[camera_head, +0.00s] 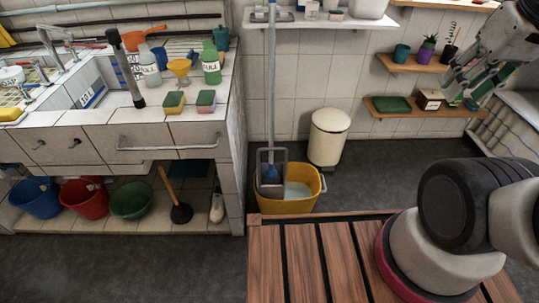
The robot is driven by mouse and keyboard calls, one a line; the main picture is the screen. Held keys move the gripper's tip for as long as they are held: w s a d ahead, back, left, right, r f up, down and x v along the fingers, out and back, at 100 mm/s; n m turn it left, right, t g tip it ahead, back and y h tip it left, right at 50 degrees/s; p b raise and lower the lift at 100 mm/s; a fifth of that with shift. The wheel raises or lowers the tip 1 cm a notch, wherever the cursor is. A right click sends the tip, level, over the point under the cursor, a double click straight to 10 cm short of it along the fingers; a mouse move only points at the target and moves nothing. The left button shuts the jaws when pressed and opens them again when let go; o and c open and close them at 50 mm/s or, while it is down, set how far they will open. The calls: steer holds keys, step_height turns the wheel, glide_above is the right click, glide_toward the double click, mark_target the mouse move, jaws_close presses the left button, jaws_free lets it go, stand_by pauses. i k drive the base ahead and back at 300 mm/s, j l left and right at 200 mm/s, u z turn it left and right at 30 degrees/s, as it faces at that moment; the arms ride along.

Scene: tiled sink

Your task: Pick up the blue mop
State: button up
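The blue mop (271,100) stands upright in a yellow bucket (316,195) on the dark floor, in the middle of the head view. Its long handle is grey with a blue top, and a blue part shows low down at the wringer (262,182). The mop's head is hidden inside the bucket. My gripper (470,90) is at the upper right, in front of the wall shelves, well apart from the mop. Its fingers are partly in view, but their gap is not clear.
A wooden slatted top (318,262) lies in front of the bucket. A cream bin (328,137) stands behind it. The tiled sink counter (225,110) is to the left, and a white shelf (340,22) hangs behind the handle. Open floor (375,175) lies right of the bucket.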

mark_target(271, 177)
steer(key=i+j+u, duration=0.2)
steer(key=u, duration=0.15)
steer(key=i+j+u, duration=0.2)
steer(key=u, duration=0.15)
steer(key=i+j+u, duration=0.35)
steer(key=k+l, duration=0.1)
